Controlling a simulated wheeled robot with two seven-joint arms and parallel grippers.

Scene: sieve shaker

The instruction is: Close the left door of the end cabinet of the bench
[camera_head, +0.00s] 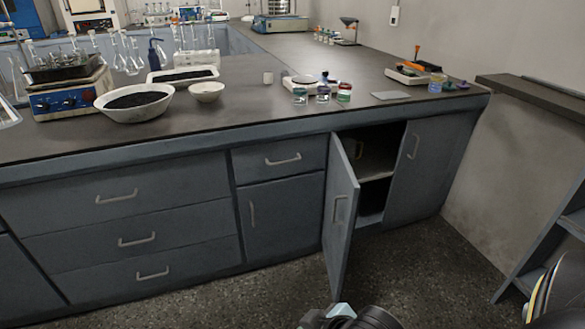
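The end cabinet of the bench has a blue-grey left door (341,220) that stands open, swung out toward me. The dark opening shows an inner shelf (376,165). The right door (424,165) of this cabinet looks shut, with a vertical handle. Part of what seems to be my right gripper (328,317) shows at the bottom edge, below and in front of the open door and apart from it in the picture. Its fingers are mostly cut off. My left gripper is out of view.
Drawers (125,215) and a smaller shut door (283,220) lie left of the cabinet. The benchtop (250,115) holds bowls, small jars and glassware. A blue-grey shelf frame (545,245) stands at the right. The speckled floor (420,265) before the cabinet is clear.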

